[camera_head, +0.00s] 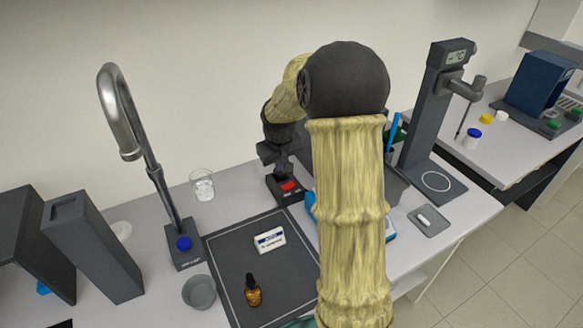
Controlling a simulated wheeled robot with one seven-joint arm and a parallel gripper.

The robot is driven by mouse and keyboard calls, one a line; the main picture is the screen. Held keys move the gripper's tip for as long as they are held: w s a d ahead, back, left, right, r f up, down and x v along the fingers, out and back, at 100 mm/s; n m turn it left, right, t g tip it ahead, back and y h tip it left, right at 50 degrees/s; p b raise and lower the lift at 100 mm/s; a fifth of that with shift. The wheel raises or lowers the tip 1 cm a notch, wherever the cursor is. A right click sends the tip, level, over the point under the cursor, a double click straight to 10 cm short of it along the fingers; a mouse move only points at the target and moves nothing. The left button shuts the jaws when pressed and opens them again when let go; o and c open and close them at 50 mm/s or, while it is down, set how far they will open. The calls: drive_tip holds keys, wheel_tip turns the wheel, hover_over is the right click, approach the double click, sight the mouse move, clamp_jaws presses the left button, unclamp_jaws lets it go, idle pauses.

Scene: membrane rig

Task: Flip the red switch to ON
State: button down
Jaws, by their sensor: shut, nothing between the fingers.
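The red switch (289,186) is a small red rocker on top of a low dark block at the back of the bench, just beyond the black mat. Its ON or OFF position is too small to tell. My gripper (282,170) is dark, points down and is shut with nothing held. It is just above and behind the red switch in the picture. I cannot tell whether its fingertips touch the block. My yellow arm crosses the middle of the view and hides what lies right of the switch.
On the black mat (222,253) are a white box (269,240) and an amber bottle (253,291). A tap (150,165), a glass (202,184) and a grey bowl (199,292) stand left. A dark stand with a display (420,120) is right of my arm.

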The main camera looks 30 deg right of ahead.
drive_tip(key=w+d, duration=0.1)
drive_tip(key=w+d+r, duration=0.1)
drive_tip(key=w+d, duration=0.1)
drive_tip(key=shift+w+d, duration=0.1)
drive_tip(key=shift+d, duration=0.15)
drive_tip(key=shift+f, duration=0.2)
drive_tip(key=p, duration=0.4)
approach(292, 180)
drive_tip(key=x, duration=0.5)
drive_tip(key=shift+w+a, duration=0.15)
drive_tip(key=shift+w, duration=0.1)
drive_tip(key=shift+f, duration=0.6)
drive_tip(key=shift+d+p, duration=0.25)
drive_tip(key=shift+p, duration=0.35)
